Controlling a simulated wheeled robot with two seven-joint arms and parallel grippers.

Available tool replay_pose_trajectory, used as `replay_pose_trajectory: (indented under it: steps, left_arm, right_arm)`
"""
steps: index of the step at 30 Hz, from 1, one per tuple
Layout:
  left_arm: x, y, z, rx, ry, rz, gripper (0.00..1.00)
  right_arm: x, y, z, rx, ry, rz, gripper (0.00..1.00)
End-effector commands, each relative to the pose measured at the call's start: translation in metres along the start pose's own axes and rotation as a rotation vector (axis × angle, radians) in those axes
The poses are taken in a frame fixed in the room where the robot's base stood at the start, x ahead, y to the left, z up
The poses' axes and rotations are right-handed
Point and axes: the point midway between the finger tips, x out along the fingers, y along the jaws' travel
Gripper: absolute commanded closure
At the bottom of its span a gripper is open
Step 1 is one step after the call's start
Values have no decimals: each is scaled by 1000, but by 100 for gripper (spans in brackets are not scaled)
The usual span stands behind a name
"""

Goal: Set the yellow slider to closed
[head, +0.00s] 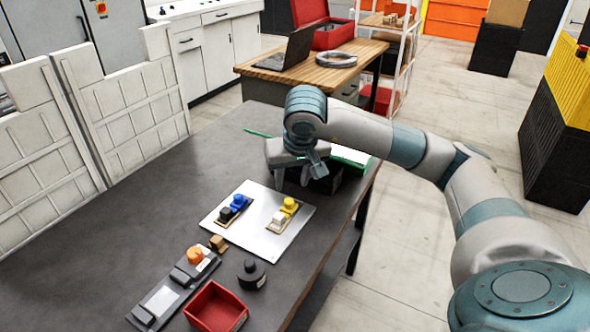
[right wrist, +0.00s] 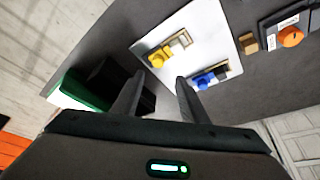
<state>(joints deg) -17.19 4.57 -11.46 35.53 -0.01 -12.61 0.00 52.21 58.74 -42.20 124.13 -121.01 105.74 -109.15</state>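The yellow slider (head: 290,204) sits on a tan base at the right of a white plate (head: 262,237) on the dark table. A pale block (head: 277,219) is at the near end of its base. The yellow slider also shows in the right wrist view (right wrist: 157,57). Which end is closed cannot be read. My right gripper (head: 292,178) is above the table just behind the plate, apart from the slider. In the right wrist view its two fingers (right wrist: 156,97) are spread and empty, with the slider beyond their tips. My left gripper is not in view.
A blue slider (head: 239,202) with a dark block stands on the plate's left. A grey panel with an orange knob (head: 195,255), a black round part (head: 251,272) and a red tray (head: 216,312) lie nearer. A black box (right wrist: 108,76) and green item (right wrist: 78,92) are beside my gripper.

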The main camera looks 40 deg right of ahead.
Motion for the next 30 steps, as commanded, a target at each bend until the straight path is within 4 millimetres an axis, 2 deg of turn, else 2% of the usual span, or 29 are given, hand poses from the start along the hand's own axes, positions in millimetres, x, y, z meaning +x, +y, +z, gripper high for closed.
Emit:
replay_pose_trajectory:
  steps: [6,12,18,30]
  left_arm:
    - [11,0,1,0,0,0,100]
    - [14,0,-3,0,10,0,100]
    - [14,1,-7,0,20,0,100]
    - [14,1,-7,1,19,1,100]
  right_arm:
    - [-38,0,0,-2,4,-1,60]
    - [-59,-1,0,-2,1,-2,60]
    - [-66,0,0,-1,1,0,60]
    - [-66,0,0,-1,0,0,60]
